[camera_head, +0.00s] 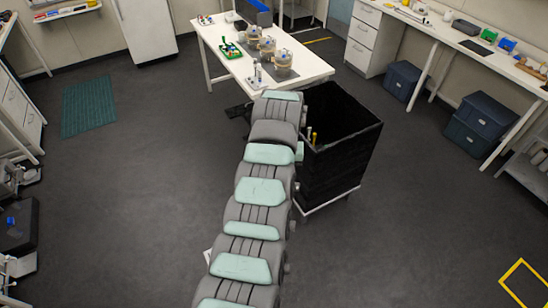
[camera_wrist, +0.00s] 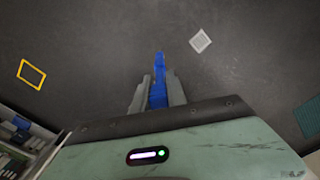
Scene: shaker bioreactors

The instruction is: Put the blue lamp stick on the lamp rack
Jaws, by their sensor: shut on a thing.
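The blue lamp stick (camera_wrist: 159,75) shows in the wrist view, pointing away from my gripper over the dark floor. My gripper (camera_wrist: 158,92) is shut on it, with one grey finger on each side. The stick's near end is hidden behind the gripper body. In the head view my arm runs up the middle towards the white table, and neither my gripper nor the stick can be made out there. I cannot pick out the lamp rack for sure in either view.
A white table (camera_head: 310,68) holds several round vessels and a green tray (camera_head: 230,50). A black open-topped cart (camera_head: 345,150) stands right of my arm. A bench (camera_head: 470,45) lines the right wall, with dark blue boxes (camera_head: 480,118) below.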

